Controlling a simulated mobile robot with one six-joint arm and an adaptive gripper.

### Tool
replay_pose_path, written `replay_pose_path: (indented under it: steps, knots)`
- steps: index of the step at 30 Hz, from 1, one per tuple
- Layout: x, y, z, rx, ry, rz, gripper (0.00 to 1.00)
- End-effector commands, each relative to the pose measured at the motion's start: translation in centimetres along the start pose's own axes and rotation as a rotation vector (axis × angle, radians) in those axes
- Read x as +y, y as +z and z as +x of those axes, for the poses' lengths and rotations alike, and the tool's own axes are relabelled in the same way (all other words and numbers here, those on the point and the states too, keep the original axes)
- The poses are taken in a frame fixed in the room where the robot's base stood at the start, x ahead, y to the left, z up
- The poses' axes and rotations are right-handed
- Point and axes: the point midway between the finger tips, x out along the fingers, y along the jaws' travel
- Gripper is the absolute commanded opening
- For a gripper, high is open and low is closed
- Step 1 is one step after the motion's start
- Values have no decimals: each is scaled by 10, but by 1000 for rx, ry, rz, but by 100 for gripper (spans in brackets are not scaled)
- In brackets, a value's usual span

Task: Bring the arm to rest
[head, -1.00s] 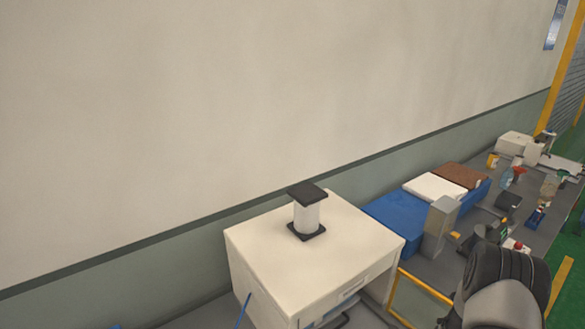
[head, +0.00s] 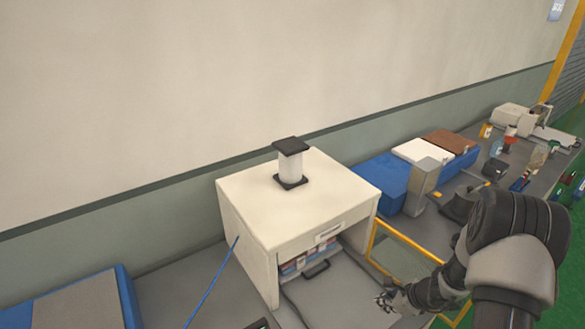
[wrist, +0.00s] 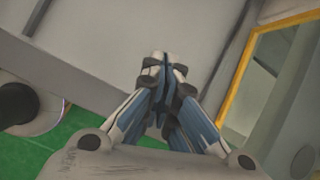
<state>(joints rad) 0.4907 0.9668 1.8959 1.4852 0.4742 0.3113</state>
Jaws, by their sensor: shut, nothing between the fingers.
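My arm (head: 515,255) comes in from the lower right of the head view and is bent. My gripper (head: 385,300) shows at its end, small, beside the yellow frame and over the grey bench. In the wrist view my gripper (wrist: 160,62) has its fingers together with nothing between them. Its tips point toward a plain grey surface.
A white cabinet (head: 290,225) with a spool (head: 291,165) on top stands on the grey bench (head: 195,285). A yellow frame (head: 405,240) is just right of it. Blue boxes (head: 380,180), a grey block (head: 422,185) and small items lie farther right. Green floor (wrist: 90,150) shows below.

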Motion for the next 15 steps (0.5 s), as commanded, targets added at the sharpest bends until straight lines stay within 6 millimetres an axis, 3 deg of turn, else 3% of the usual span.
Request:
replay_pose_path:
  steps: [5, 8, 12, 15]
  knots:
    - [1, 51, -34, -42, 3, -231, 0]
    - [12, 86, -60, -66, 11, -415, 0]
    - [44, 132, -105, -89, 31, -724, 0]
    - [74, 154, -136, -92, 48, -943, 0]
